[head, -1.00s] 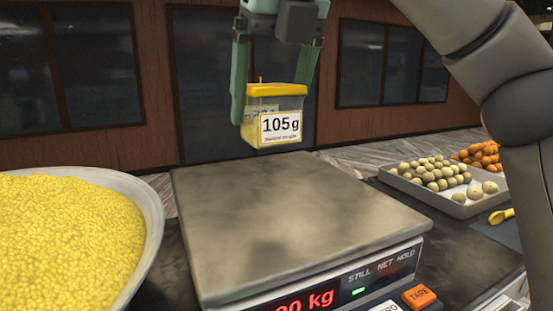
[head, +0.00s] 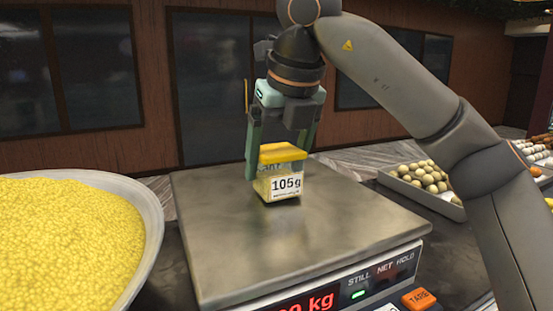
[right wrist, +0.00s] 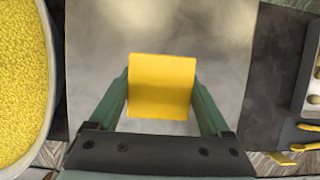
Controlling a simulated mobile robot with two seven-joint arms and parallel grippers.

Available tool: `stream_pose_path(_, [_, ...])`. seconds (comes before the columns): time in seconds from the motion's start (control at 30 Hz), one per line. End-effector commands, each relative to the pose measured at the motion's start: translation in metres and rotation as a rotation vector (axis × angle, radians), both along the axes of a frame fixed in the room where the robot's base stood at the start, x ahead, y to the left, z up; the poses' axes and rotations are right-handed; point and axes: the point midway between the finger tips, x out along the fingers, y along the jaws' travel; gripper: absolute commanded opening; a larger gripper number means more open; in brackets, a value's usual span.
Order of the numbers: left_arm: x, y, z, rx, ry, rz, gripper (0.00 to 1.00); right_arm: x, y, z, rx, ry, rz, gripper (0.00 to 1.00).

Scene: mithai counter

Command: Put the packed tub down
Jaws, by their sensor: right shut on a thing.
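The packed tub (head: 281,184) is a small clear box with yellow contents, a yellow lid and a white label reading 105g. My right gripper (head: 281,158) is shut on the tub, with one green finger on each side. The tub is upright, over the middle of the scale's steel plate (head: 340,225), at or very near its surface; I cannot tell if it touches. In the right wrist view the yellow lid (right wrist: 161,85) shows between the fingers, with the plate below. My left gripper is not in view.
A wide metal bowl of yellow grains (head: 70,235) stands left of the scale. A tray of round pale sweets (head: 425,180) is at the right behind my arm. The TARE button (head: 419,299) is at the scale's front. The plate around the tub is clear.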

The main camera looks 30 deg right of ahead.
Motion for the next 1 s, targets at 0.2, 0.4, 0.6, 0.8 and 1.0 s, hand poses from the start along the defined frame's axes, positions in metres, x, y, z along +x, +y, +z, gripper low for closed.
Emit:
stream_pose_path(0.2, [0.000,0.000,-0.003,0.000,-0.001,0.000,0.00,0.000,0.000,-0.004,0.000,0.001,0.000,0.25])
stream_pose_path(0.4, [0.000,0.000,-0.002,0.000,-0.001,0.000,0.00,0.000,0.000,-0.003,0.000,0.001,0.000,1.00])
stream_pose_path(0.6, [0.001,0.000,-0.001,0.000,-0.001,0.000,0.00,0.000,0.000,-0.002,0.000,0.001,0.000,1.00])
stream_pose_path(0.8, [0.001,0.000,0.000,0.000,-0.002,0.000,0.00,-0.003,0.001,0.009,-0.001,-0.001,0.000,1.00])
stream_pose_path(1.0, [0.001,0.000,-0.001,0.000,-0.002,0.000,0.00,-0.014,0.001,0.037,-0.001,-0.004,-0.001,1.00])
